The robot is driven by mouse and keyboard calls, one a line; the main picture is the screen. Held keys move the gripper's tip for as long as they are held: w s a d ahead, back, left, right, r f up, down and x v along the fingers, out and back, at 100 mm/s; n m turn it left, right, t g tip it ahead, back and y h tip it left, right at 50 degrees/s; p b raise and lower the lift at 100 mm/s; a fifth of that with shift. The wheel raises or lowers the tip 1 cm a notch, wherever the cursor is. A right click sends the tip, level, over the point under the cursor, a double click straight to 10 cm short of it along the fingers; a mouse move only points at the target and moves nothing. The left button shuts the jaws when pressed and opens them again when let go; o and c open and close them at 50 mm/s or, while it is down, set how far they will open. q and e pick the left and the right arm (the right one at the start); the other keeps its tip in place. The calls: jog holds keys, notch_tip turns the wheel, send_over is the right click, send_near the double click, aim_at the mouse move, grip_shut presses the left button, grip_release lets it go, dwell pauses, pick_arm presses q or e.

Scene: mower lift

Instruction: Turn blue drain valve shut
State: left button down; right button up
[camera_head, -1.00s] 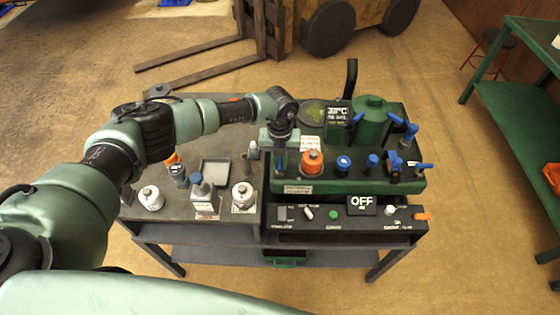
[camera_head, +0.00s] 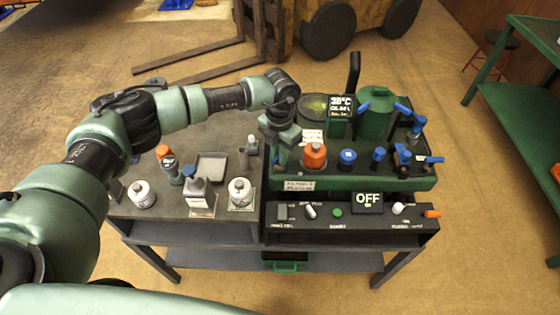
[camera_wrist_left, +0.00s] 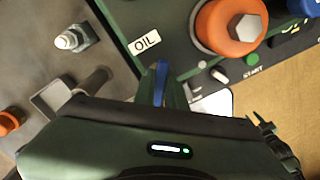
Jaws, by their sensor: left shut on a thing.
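My left gripper (camera_head: 279,150) is at the left front end of the green machine (camera_head: 350,184), next to the orange cap. In the left wrist view a blue handle (camera_wrist_left: 161,76), which looks like the drain valve's, stands between the fingers, and the gripper is shut on it. The fingers and wrist body hide most of the handle and the valve under it. The exact angle of the handle cannot be told. My right gripper is not in view.
An orange cap (camera_head: 315,155) and a blue cap (camera_head: 347,158) stand close to the right. White bottles (camera_head: 240,193) and a grey tray (camera_head: 210,168) are on the bench's left.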

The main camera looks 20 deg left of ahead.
pick_arm(q)
jog(key=m+b, duration=0.6)
jog(key=shift+f, duration=0.2)
jog(key=shift+r+m+b, duration=0.2)
jog(key=shift+m+b, duration=1.45)
jog(key=shift+m, duration=0.35)
jog(key=shift+r, duration=0.1)
jog(key=c, duration=1.5)
grip_release()
jog(key=shift+o, duration=0.2)
notch_tip(320, 180, up, 8)
jog(key=shift+f+b, duration=0.15)
jog(key=shift+b, duration=0.65)
